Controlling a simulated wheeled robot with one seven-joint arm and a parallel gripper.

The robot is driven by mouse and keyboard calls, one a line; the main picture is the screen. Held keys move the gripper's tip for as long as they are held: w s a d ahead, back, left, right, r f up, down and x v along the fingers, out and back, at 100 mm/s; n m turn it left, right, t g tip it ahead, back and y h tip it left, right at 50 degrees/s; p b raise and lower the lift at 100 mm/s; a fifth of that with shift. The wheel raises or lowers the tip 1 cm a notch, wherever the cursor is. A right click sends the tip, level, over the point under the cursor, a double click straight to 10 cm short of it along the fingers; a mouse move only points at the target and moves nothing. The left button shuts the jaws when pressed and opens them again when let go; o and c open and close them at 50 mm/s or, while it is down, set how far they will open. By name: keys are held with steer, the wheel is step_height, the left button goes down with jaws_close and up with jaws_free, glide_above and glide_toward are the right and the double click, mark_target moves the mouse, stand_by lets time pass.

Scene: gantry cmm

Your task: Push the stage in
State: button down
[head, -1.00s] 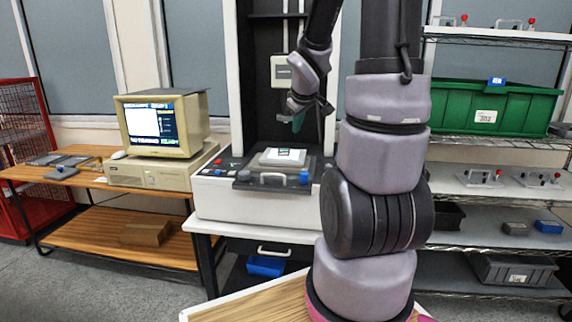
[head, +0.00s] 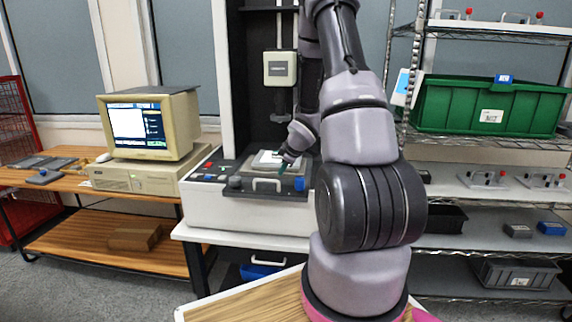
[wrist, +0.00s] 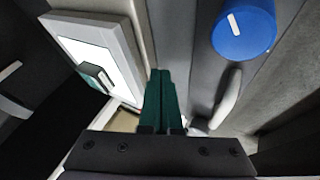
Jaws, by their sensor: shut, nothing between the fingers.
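The stage (head: 250,192) is the dark sliding plate at the front of the pale measuring machine. It has a pale handle (head: 266,184) and a blue knob (head: 299,184) on its front. A white-topped block (head: 268,160) lies on the stage. My gripper (head: 283,167) is shut, its green fingers pointing down over the stage behind the handle. In the wrist view the shut fingers (wrist: 165,100) are between the white-topped block (wrist: 90,45) and the handle (wrist: 225,98), with the blue knob (wrist: 243,28) beyond. Whether the fingertips touch the stage I cannot tell.
The machine's probe head (head: 280,68) hangs above the stage. A computer monitor (head: 148,125) stands on a wooden bench to the left. A wire shelf with a green bin (head: 490,105) is to the right. My arm hides the machine's right side.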

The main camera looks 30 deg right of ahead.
mark_target(273, 169)
steer(key=shift+x, duration=1.45)
